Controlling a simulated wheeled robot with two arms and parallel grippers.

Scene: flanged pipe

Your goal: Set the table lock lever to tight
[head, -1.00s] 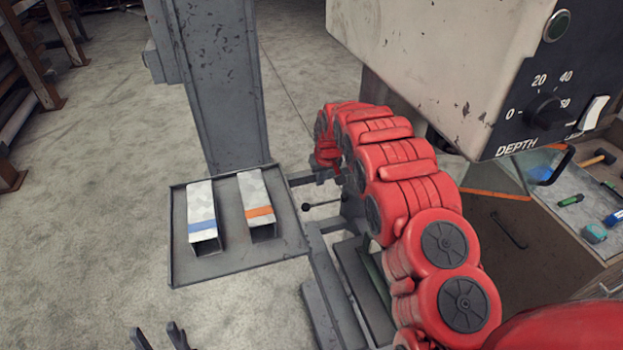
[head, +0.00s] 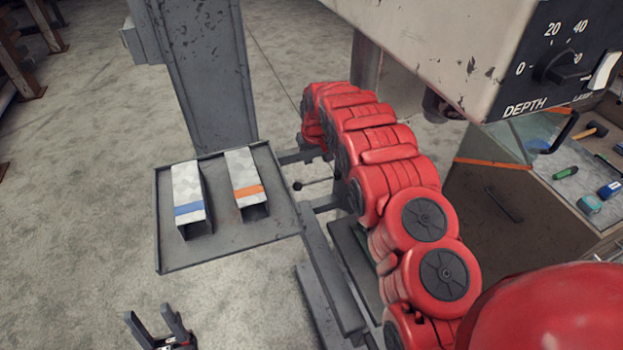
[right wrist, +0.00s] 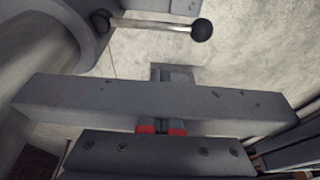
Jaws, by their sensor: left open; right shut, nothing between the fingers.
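The lock lever is a thin pale rod with a black ball knob (head: 297,186). In the head view it juts left from the machine, between the tray and my right arm. In the right wrist view the lever (right wrist: 160,25) lies across the top, its larger black ball at the right end. My right gripper (right wrist: 172,75) is shut and empty, below the lever in that view and apart from it in the picture. In the head view its fingers are hidden by my red arm. My left gripper (head: 149,312) is open and empty at the bottom left. No tight marking is readable.
A grey tray (head: 168,258) left of the lever holds a blue-banded block (head: 188,195) and an orange-banded block (head: 244,180). A grey column (head: 205,90) stands behind it. The machine head with its DEPTH dial (head: 560,68) overhangs the right. Tools lie on the far-right bench.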

